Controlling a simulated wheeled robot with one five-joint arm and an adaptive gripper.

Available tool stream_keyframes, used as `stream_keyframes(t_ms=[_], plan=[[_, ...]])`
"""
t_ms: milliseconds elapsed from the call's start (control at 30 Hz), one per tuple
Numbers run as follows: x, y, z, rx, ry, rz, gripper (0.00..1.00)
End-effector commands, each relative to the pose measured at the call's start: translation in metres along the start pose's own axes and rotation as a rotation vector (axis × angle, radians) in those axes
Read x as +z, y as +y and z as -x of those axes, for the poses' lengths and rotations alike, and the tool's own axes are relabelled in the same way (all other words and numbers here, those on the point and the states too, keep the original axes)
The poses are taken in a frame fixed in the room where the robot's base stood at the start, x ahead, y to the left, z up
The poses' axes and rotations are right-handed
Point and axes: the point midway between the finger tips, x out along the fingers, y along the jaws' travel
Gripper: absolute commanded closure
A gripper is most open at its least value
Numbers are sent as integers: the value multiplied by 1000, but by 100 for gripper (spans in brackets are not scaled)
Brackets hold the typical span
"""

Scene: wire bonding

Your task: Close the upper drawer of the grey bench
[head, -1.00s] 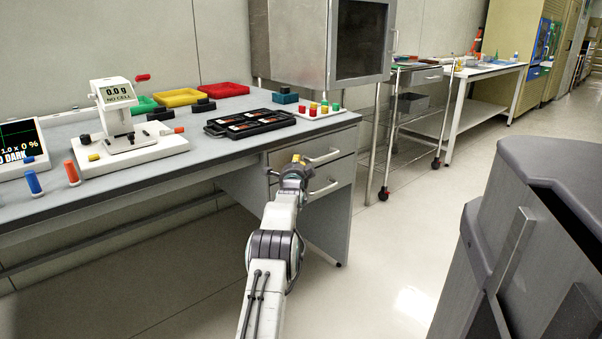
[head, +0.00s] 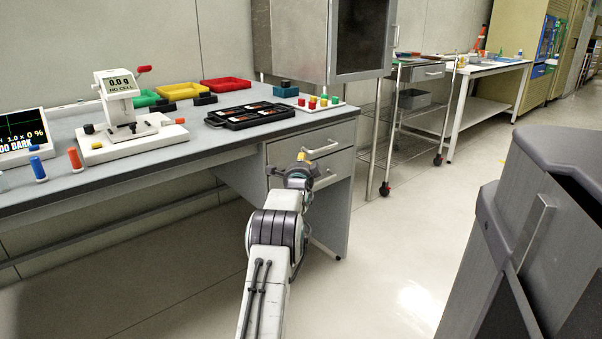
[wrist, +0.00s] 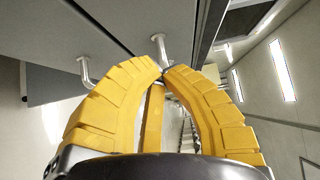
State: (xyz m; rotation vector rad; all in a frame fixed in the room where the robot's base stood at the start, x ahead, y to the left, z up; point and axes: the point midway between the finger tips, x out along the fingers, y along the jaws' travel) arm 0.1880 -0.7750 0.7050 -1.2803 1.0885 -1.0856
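The grey bench (head: 172,158) has two drawers at its right end. The upper drawer (head: 287,151) has a bar handle (head: 321,148) and looks flush or nearly so with the bench front; I cannot tell if a small gap remains. The lower drawer (head: 338,163) sits below it and looks shut. My gripper (head: 302,157) is in front of the drawers, just below and left of the upper handle.
A black tray (head: 250,115), coloured bins and a white bonding device (head: 125,130) stand on the bench top. A steel cabinet (head: 310,40) and wire cart (head: 415,110) stand behind. A large grey bin (head: 530,230) is at the right. The floor between is clear.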

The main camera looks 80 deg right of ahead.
Motion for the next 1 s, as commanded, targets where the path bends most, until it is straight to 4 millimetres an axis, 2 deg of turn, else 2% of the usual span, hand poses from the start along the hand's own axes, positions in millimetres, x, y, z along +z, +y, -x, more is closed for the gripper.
stream_keyframes(t_ms=[600, 1000], plan=[[-1, 0, 56, 3, 1, 0, 100], [-1, 0, 71, 1, 1, 0, 100]])
